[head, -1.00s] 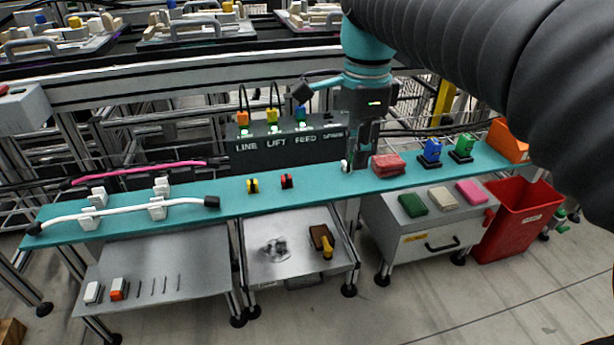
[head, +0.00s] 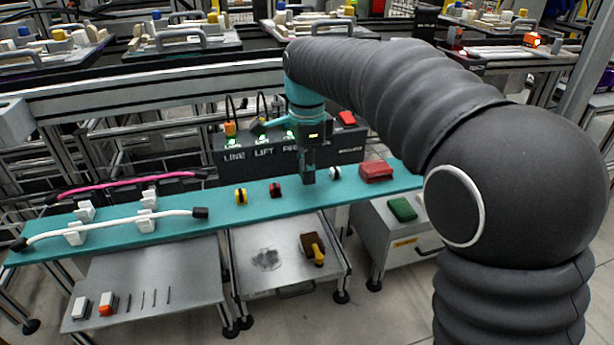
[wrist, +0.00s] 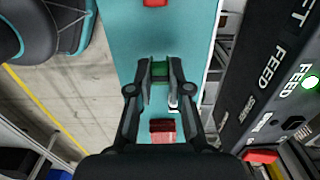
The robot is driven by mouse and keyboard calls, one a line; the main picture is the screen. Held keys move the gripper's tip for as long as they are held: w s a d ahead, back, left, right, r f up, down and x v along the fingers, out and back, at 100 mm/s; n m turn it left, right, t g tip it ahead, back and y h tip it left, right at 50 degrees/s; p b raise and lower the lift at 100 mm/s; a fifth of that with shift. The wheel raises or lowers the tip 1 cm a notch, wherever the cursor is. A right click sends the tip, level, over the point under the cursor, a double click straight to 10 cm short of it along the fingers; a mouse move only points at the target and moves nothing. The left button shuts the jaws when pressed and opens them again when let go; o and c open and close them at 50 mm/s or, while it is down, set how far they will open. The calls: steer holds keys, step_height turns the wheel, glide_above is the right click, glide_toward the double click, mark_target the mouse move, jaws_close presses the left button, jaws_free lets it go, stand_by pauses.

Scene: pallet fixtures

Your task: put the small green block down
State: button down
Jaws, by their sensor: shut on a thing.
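My gripper (head: 308,178) points down over the teal shelf (head: 222,215), between a small red and black block (head: 276,190) on its left and a small white and black piece (head: 335,172) on its right. In the wrist view my gripper (wrist: 160,72) is shut on the small green block (wrist: 160,70), held between the fingertips with the teal surface behind it. In the head view the green block cannot be made out among the dark fingers. I cannot tell whether it touches the shelf.
A yellow and black block (head: 241,196) stands further left. A red folded stack (head: 376,171) lies on the right. White clips (head: 148,221) hold a white hose at the left. A labelled panel (head: 265,146) with plugs stands behind.

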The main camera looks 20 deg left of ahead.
steer(key=shift+f, duration=0.9)
steer(key=shift+f, duration=0.15)
steer(key=c, duration=1.1)
jaws_free()
step_height(320, 180, up, 12)
steer(key=shift+f+p, duration=0.25)
steer(key=shift+p, duration=0.6)
steer(key=shift+r, duration=0.45)
steer(key=shift+d, duration=0.15)
